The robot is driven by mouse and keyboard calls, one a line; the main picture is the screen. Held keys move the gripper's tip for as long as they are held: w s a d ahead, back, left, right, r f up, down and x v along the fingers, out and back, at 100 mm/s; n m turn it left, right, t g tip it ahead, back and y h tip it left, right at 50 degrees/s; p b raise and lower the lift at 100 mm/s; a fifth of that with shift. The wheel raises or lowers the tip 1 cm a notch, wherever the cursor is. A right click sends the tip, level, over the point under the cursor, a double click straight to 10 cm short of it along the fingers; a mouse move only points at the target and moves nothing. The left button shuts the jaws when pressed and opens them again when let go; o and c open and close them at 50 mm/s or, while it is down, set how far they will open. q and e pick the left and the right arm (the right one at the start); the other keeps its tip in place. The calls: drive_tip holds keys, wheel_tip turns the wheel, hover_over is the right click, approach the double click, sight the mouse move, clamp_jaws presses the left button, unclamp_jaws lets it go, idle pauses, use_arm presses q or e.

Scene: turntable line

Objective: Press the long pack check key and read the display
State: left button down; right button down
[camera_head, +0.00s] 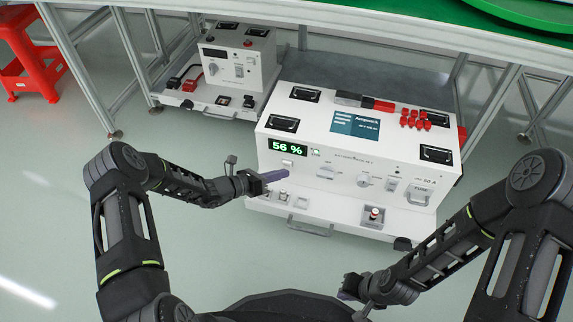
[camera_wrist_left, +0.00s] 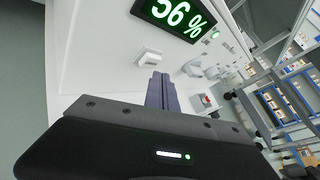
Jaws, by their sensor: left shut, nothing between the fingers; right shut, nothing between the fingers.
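The long white pack (camera_head: 345,150) stands low in front of the table frame. Its lit display (camera_head: 287,146) reads "56 %" in green, with a small green light beside it. The display also shows in the left wrist view (camera_wrist_left: 176,14). A small white key (camera_head: 287,163) sits just below the display; it also shows in the left wrist view (camera_wrist_left: 149,57). My left gripper (camera_head: 284,174) is shut and empty, its fingertips close to the front just below the key. Contact cannot be told. My right gripper (camera_head: 345,294) is shut and empty, low and away from the pack.
A smaller white unit (camera_head: 238,58) with red and black connectors stands behind left. A red stool (camera_head: 28,55) is at the far left. Red terminals (camera_head: 414,119) sit on the pack's top, and a red button (camera_head: 374,213) on its lower ledge. Floor (camera_head: 230,250) in front is clear.

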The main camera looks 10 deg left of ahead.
use_arm(q)
drive_tip(key=s+p, duration=0.3)
drive_tip(key=s, duration=0.2)
drive_tip(key=shift+a, duration=0.15)
idle(0.9)
